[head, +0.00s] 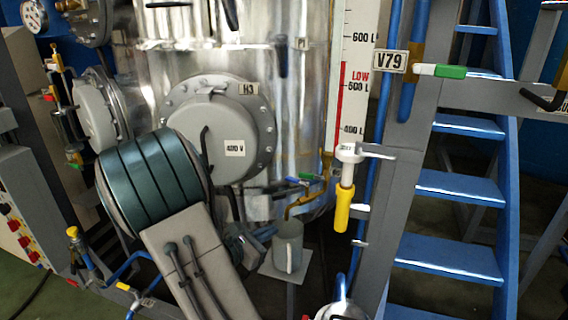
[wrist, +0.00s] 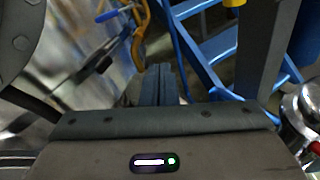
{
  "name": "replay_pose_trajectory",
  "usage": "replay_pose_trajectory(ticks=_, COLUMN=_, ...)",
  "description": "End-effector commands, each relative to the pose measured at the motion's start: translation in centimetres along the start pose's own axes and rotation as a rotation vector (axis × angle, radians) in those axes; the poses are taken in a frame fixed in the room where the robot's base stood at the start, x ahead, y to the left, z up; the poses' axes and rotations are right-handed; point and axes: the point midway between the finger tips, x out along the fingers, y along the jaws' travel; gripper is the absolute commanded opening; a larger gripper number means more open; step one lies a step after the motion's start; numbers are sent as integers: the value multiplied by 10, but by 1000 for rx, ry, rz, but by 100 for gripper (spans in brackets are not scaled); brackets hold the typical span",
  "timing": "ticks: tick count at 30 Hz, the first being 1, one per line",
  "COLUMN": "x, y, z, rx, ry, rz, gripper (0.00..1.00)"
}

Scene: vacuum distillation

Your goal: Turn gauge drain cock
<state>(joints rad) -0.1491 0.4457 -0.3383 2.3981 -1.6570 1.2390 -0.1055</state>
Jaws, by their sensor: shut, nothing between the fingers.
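The level gauge (head: 345,85) is a white upright scale with a red band and litre marks. At its foot is a pale metal fitting with a yellow handle hanging straight down, which looks like the drain cock (head: 343,205). A small yellow piece at the top edge of the wrist view (wrist: 234,2) may be the same handle. My gripper (wrist: 158,70) is shut and empty in the wrist view. Its fingers point toward the area below the tank, apart from the yellow handle. In the head view my arm mostly hides the gripper.
A grey mug (head: 288,245) stands on a small plate under an orange pipe (head: 300,203) with blue and green handles. The steel tank (head: 300,110) is behind. A grey post (head: 400,190) and blue stairs (head: 455,185) stand at right. A shiny vessel (wrist: 302,105) is low right.

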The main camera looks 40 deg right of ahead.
Motion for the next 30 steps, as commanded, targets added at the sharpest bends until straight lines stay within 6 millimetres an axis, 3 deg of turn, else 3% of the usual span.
replay_pose_trajectory(ticks=1, x=0, y=14, z=18, rx=-55, ry=-31, rz=51, gripper=0)
replay_pose_trajectory(ticks=6, x=1, y=44, z=29, rx=-173, ry=-99, rz=182, gripper=0)
replay_pose_trajectory(ticks=14, x=12, y=57, z=30, rx=-217, ry=-126, rz=233, gripper=0)
replay_pose_trajectory(ticks=30, x=113, y=81, z=40, rx=-216, ry=-125, rz=230, gripper=0)
